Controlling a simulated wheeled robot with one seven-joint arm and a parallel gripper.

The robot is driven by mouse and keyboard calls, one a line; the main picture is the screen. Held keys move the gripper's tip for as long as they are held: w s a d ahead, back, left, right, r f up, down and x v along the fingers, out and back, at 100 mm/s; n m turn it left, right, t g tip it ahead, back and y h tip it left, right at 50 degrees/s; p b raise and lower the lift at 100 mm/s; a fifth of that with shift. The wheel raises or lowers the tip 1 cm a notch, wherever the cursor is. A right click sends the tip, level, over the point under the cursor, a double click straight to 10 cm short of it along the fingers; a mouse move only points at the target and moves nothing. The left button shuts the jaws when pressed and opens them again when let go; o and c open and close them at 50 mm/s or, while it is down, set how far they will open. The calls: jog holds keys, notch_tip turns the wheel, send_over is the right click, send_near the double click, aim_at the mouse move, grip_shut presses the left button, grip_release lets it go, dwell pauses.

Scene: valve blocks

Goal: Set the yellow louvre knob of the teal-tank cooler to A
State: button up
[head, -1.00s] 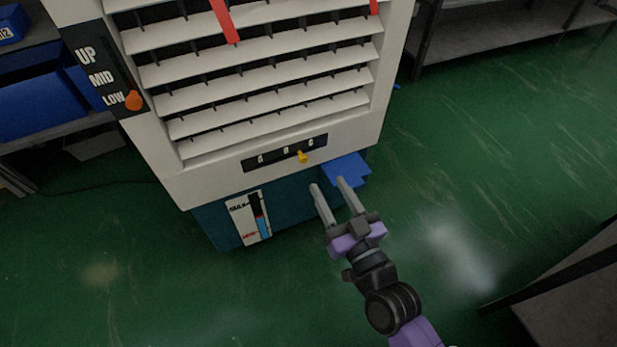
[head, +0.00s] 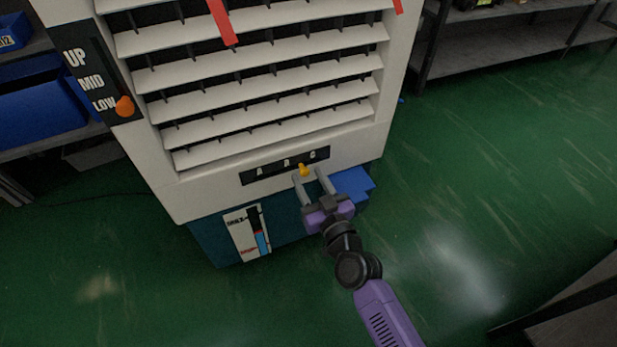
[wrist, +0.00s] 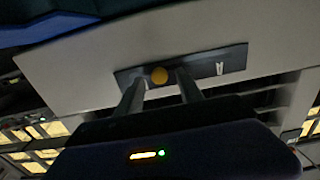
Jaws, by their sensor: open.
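The cooler (head: 210,195) is a white louvred cabinet on a teal tank (head: 290,225). The yellow louvre knob (head: 305,170) sits on a black strip (head: 257,176) marked with letters, A at its left end in the head view. The knob is right of the strip's middle, between the middle letter and the right one. My gripper (head: 309,176) is open, its two fingers reaching up on either side of the knob. In the wrist view the knob (wrist: 159,75) shows between the fingertips (wrist: 157,82), with the A at the right end. Contact cannot be told.
An orange slider (head: 125,106) stands at LOW on the cabinet's left panel. A blue block (head: 355,184) juts from the tank just right of my gripper. Red ribbons (head: 223,22) hang over the louvres. The green floor at right is open.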

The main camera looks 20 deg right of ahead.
jog(key=shift+w, duration=0.4)
grip_shut()
dwell(1.2)
